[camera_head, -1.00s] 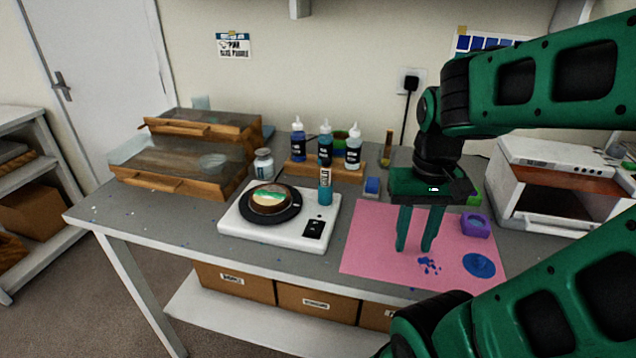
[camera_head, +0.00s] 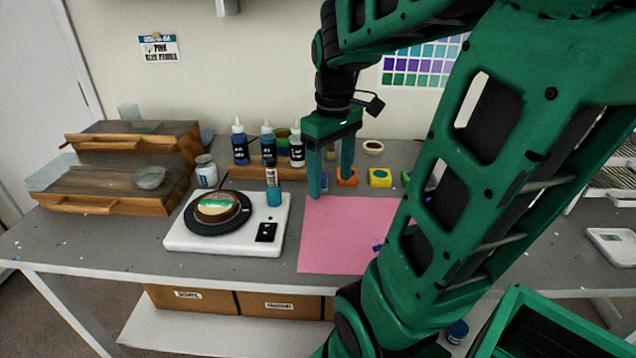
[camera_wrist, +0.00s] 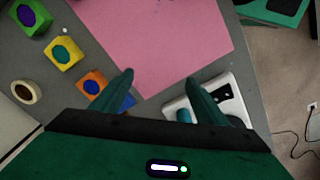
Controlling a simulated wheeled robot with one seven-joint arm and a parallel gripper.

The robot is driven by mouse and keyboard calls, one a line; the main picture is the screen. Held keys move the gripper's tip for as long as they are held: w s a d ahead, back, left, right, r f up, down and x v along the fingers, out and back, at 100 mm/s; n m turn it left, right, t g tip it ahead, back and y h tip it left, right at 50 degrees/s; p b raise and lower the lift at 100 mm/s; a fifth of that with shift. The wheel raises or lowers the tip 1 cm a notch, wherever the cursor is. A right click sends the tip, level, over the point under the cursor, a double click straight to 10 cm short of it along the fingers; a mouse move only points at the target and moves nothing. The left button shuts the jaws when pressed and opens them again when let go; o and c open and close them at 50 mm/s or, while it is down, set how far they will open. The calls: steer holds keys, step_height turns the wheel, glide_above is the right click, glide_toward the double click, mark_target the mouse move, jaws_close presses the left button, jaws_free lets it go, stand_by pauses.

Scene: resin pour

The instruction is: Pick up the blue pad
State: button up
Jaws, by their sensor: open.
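The blue pad (camera_wrist: 128,103) is a small blue block on the grey table by the pink mat. In the wrist view only part of it shows, beside and partly behind my left finger. In the head view my finger mostly hides it. My gripper (camera_head: 333,187) is open, with its fingers pointing down just behind the mat's back left corner. In the wrist view the space between the fingertips (camera_wrist: 160,77) shows only mat and table. I cannot tell how high the fingers are above the pad.
An orange block (camera_head: 347,179) stands close by the right finger, with a yellow block (camera_head: 380,177) beyond it. Bottles in a wooden rack (camera_head: 266,162) and a white scale (camera_head: 190,239) stand to the left. The pink mat (camera_head: 325,240) is largely clear.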

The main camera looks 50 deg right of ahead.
steer(key=w+d+r+n, duration=0.2)
steer(key=w+d+n, duration=0.55)
steer(key=w, duration=0.35)
steer(key=shift+n, duration=0.35)
step_height(320, 180, down, 10)
steer(key=shift+s+f, duration=0.15)
steer(key=c, duration=1.1)
